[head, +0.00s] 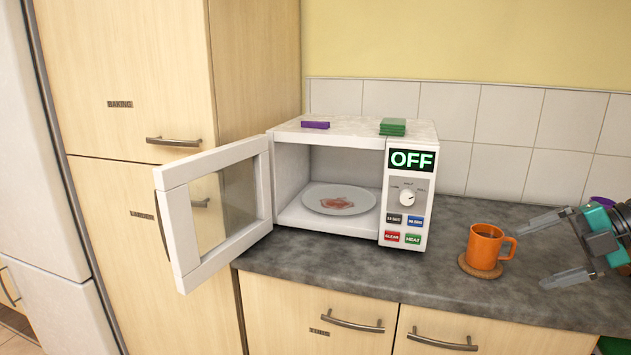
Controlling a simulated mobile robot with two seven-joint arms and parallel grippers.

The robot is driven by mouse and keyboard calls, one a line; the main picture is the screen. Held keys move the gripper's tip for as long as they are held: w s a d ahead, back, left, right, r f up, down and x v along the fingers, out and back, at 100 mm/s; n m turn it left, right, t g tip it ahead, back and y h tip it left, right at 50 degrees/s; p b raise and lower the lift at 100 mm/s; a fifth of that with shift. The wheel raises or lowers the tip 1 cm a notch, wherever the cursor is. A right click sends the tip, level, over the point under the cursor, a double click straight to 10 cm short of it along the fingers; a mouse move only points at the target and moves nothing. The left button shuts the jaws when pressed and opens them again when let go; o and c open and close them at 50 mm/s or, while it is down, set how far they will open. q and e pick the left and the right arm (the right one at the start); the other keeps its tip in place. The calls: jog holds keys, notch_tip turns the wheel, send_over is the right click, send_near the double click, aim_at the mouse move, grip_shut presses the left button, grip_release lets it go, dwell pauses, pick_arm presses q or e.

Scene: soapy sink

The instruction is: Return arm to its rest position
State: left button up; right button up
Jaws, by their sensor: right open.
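My right gripper (556,249) comes in from the right edge above the counter. Its two grey fingers are spread apart and empty, pointing left. An orange mug (482,250) with dark liquid stands upright on a round cork coaster (465,266), just left of the fingers. The upper finger lies close to the mug's handle in the picture; I cannot tell whether it touches. My left gripper is not in view.
A white microwave (370,141) stands on the grey counter (330,265), its door (181,228) swung open to the left. Inside is a plate (318,202) with a reddish piece of food. Purple (315,125) and green (392,127) sponge-like blocks lie on top.

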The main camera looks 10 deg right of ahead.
jog(key=s+a+f+m+t+h, duration=0.1)
jog(key=s+a+f+m+t, duration=0.2)
jog(key=f+m, duration=0.35)
jog(key=s+a+f+m+t+h, duration=0.2)
jog(key=a+f+m, duration=0.1)
jog(key=f, duration=0.7)
jog(key=s+a+f+m+t+h, duration=0.1)
jog(key=s+a+f+m+t, duration=0.25)
jog(key=f, duration=0.45)
jog(key=s+a+f+m+g+h, duration=0.1)
jog(key=s+a+f+m, duration=0.1)
jog(key=a, duration=0.4)
jog(key=s+a+f+m+g+h, duration=0.1)
jog(key=s+a+f+m, duration=0.1)
jog(key=a, duration=0.5)
jog(key=s+a+f+m+g, duration=0.2)
jog(key=a+f+m, duration=0.1)
jog(key=a+m, duration=0.3)
jog(key=shift+a+f+h, duration=0.4)
jog(key=shift+a, duration=0.25)
